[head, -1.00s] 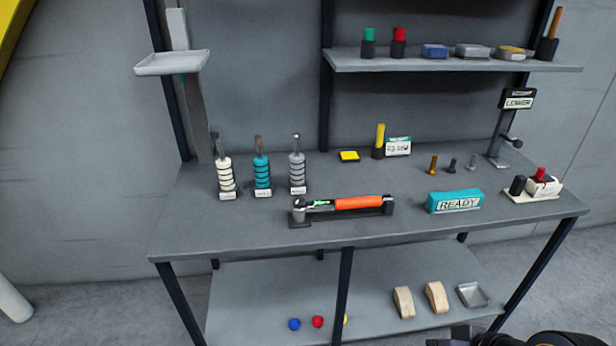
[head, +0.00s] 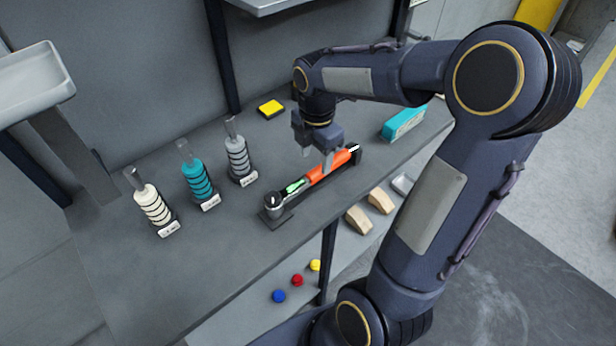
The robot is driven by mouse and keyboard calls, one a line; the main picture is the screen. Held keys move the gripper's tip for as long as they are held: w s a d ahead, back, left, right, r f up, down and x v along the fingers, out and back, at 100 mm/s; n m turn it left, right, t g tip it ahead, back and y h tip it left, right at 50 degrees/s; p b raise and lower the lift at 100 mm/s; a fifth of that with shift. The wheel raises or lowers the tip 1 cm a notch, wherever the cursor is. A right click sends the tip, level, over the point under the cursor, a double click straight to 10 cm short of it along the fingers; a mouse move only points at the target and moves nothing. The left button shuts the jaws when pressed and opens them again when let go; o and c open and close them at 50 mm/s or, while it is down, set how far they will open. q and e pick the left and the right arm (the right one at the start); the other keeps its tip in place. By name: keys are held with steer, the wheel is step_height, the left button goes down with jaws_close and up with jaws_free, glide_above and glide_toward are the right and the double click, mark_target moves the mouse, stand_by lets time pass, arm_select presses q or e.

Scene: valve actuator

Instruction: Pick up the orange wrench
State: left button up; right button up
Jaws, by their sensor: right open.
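The orange wrench (head: 330,167) lies in a dark holder (head: 275,216) near the front edge of the table. Its handle is orange, with a green mark beside it and a metal head at the lower left end. My right gripper (head: 313,163) points down over the orange handle, with its fingers open at the handle. Whether the fingers touch the handle I cannot tell. The gripper body hides part of the table behind the wrench. My left gripper is out of view.
White, teal and grey ringed posts (head: 202,181) stand left of the wrench. A yellow block (head: 271,109) lies behind it, and a teal block (head: 403,123) stands to the right. Wooden blocks (head: 359,219) and coloured balls (head: 297,280) sit on the lower shelf.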

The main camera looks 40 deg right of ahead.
mark_target(315, 171)
step_height(315, 171, down, 8)
steer(key=shift+w+r+p, duration=0.1)
steer(key=shift+w+p, duration=0.05)
steer(key=shift+p, duration=0.15)
steer(key=shift+r, duration=0.1)
jaws_close()
stand_by(0.4)
